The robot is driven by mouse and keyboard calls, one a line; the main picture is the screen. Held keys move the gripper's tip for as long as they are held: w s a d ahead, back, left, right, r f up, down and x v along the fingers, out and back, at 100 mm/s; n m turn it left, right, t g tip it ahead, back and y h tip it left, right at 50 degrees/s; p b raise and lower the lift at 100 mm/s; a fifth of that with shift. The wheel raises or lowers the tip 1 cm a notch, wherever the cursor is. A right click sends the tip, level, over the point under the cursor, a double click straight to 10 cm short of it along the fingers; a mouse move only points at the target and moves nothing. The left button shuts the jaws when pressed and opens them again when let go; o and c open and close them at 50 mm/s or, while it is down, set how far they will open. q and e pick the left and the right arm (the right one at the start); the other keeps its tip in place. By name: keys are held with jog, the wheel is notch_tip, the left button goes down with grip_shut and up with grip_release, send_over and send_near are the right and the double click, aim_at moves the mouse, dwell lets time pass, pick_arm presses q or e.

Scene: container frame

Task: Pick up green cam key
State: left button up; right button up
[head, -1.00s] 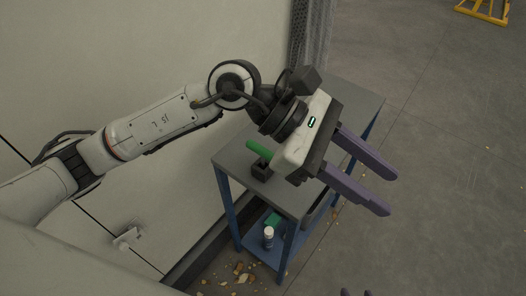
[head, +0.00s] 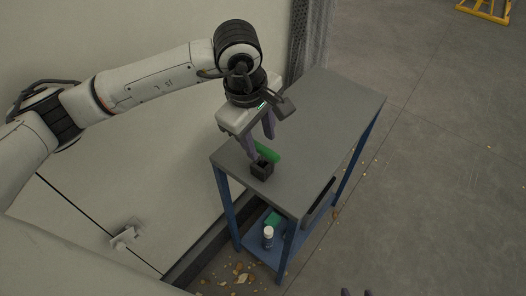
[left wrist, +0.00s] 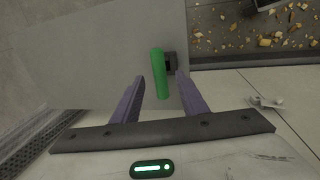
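The green cam key (head: 267,152) stands out as a green bar on a small dark block (head: 261,171) near the front left corner of the grey table. In the left wrist view the green cam key (left wrist: 158,72) lies between the purple fingers, with the dark block (left wrist: 170,62) just to its right. My left gripper (head: 261,143) is open and points down at the key. The fingers stand apart on either side of it; I cannot tell if they touch it.
The grey tabletop (head: 325,115) is otherwise clear. On the blue lower shelf (head: 258,245) are a white bottle (head: 268,237) and a green item (head: 273,219). A pale wall (head: 130,130) stands close at the left. Scattered debris (head: 243,274) lies on the floor.

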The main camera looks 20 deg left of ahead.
aim_at(262, 147)
pick_arm(q)
jog(key=f, duration=0.1)
jog(key=f+b, duration=0.1)
jog(key=f, duration=0.1)
jog(key=f+b, duration=0.1)
jog(key=shift+w+d+f, duration=0.2)
jog(key=shift+w+f, duration=0.15)
jog(key=shift+w, duration=0.05)
jog(key=shift+r, duration=0.1)
grip_shut()
jog(key=shift+r, duration=0.15)
